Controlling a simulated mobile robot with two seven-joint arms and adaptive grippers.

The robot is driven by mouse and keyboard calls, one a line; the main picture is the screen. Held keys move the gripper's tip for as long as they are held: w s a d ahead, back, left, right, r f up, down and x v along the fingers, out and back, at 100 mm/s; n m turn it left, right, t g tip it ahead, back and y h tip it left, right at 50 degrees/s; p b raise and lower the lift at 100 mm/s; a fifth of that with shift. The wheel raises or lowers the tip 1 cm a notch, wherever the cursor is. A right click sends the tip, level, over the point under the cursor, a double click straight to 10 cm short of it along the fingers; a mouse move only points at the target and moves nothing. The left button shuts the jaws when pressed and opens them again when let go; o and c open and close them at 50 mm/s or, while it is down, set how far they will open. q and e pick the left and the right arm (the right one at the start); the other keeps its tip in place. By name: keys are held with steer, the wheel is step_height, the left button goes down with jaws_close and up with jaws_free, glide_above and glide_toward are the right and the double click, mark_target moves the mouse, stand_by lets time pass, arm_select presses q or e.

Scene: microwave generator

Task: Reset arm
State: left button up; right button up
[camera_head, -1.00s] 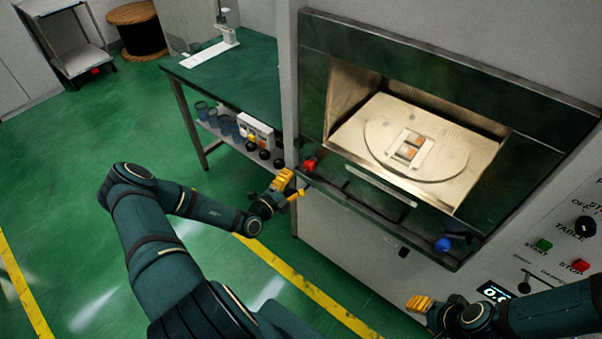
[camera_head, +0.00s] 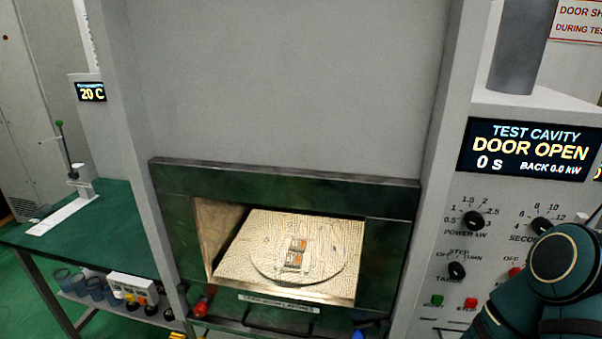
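Only a yellow tip of my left gripper (camera_head: 177,336) shows, at the bottom edge below the red knob. Whether it is open or shut cannot be made out. My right arm (camera_head: 565,262) stands bent at the right edge, in front of the control panel; its gripper is out of view. The microwave cavity (camera_head: 228,222) in the middle is open, and the display (camera_head: 530,147) reads DOOR OPEN. Inside, a round turntable (camera_head: 330,262) bears a small white holder with orange-brown pieces (camera_head: 298,248).
A green-topped bench (camera_head: 125,225) stands at the left, with a white stand (camera_head: 62,215) on it and dark cups (camera_head: 93,288) on its lower shelf. A red knob (camera_head: 201,307) and a blue knob (camera_head: 358,335) sit below the opening. Control dials (camera_head: 474,221) are at the right.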

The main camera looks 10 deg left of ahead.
arm_select(q)
steer(key=s+d+f+m+g+h+b, duration=0.1)
steer(key=s+d+m+g+h, duration=0.1)
steer(key=d+m+g+h, duration=0.5)
steer(key=s+d+f+m+g+h+b, duration=0.1)
steer(key=s+d+m+g+h, duration=0.15)
steer(key=d+m, duration=0.85)
steer(key=s+d+f+m+g+y+b, duration=0.1)
steer(key=s+d+f+m+g+y, duration=0.2)
steer(key=m, duration=0.5)
steer(key=s+d+f+m+g+y+b, duration=0.1)
steer(key=s+d+m+g+y, duration=0.15)
steer(key=s+m, duration=0.45)
steer(key=s+d+f+m+g+y+b, duration=0.15)
steer(key=m+g, duration=0.25)
steer(key=m, duration=0.6)
steer(key=w+m+t, duration=0.1)
steer(key=m, duration=0.2)
steer(key=w+d+r+m+t+y, duration=0.1)
steer(key=m, duration=0.2)
steer(key=d+m+t+b, duration=0.1)
steer(key=m, duration=0.2)
steer(key=shift+w+r, duration=0.4)
